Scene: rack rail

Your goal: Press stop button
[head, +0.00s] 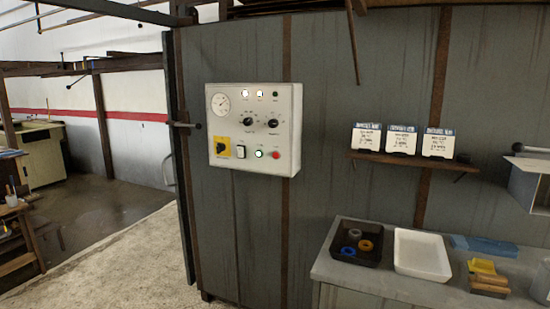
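A white control panel (254,127) is fixed to the grey metal wall left of the middle of the head view. A red button (277,155), which looks like the stop button, is at its lower right. A small lit button with a green rim (259,154) is just left of it. A white rocker switch (240,151) and a yellow switch plate with a black knob (221,147) are further left. Two black knobs, a round gauge (221,103) and small lamps are above. Nothing covers the red button. Neither gripper is in view.
A grey bench (350,285) stands at lower right with a black tray (375,256) of rings, a white tray (422,262) and small blocks. A brown shelf (415,162) above holds three labelled boxes. The floor (130,245) at left is open.

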